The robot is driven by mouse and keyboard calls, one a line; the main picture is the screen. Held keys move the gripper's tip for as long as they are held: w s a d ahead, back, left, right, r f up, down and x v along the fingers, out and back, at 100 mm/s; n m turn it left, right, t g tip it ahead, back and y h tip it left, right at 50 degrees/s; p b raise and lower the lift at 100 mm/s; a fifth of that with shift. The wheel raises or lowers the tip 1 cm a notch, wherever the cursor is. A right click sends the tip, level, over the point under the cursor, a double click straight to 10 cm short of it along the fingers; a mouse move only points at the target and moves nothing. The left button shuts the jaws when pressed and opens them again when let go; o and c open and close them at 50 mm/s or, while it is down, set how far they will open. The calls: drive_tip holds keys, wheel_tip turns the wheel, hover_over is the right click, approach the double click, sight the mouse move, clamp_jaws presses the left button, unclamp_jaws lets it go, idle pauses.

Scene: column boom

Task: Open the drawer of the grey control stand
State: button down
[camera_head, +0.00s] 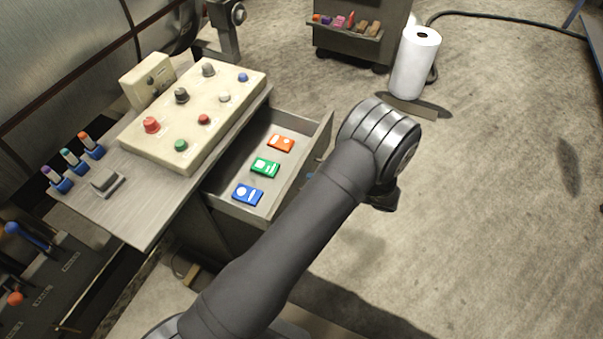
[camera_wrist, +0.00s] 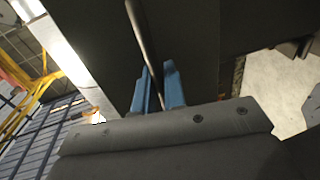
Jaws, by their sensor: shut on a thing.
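The grey control stand (camera_head: 145,212) is at the left in the head view. Its drawer (camera_head: 236,168) is pulled well out, with the inside showing. An orange card (camera_head: 281,143), a green card (camera_head: 265,167) and a blue card (camera_head: 248,194) lie flat in it. In the wrist view, my gripper's blue fingers (camera_wrist: 158,88) are shut around the thin bar handle (camera_wrist: 141,32) along the drawer front. In the head view, my arm hides most of the gripper and the handle.
A cream button panel (camera_head: 220,110) and several small switches stand on the stand's top. A white roll (camera_head: 414,62) stands on the floor at the upper right, near a dark cart (camera_head: 350,45). The floor right of my arm is mostly clear.

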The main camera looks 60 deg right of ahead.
drive_tip(key=shift+v, duration=0.8)
drive_tip(key=shift+f, duration=0.15)
drive_tip(key=c, duration=1.6)
unclamp_jaws()
drive_tip(key=shift+c, duration=0.2)
drive_tip(key=shift+s, duration=0.1)
drive_tip(key=v, duration=1.7)
drive_tip(key=shift+s, duration=0.15)
drive_tip(key=x, duration=1.7)
drive_tip(key=shift+w, duration=0.3)
